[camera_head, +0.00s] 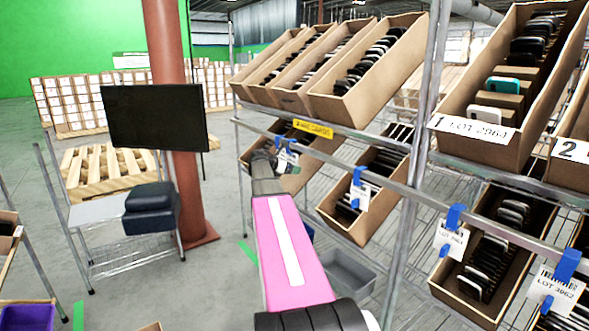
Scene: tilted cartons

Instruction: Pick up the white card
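Several white cards hang by blue clips along the front rail of the shelving. The leftmost white card (288,161) is partly behind the end of my arm. Another white card (361,195) hangs to its right. A third card (450,241) and a card marked LOT 3962 (556,288) hang farther right. My gripper (265,156) is at the far end of my pink arm, just left of the leftmost card in the picture. It is small and dark here, so I cannot tell whether its fingers are open or touch the card.
Tilted cartons (345,92) of dark items fill the upper shelf, above a yellow label (313,129). Lower cartons (340,222) sit behind the card rail (400,187). A metal upright (424,100) stands right of my arm. A grey bin (350,272) lies below.

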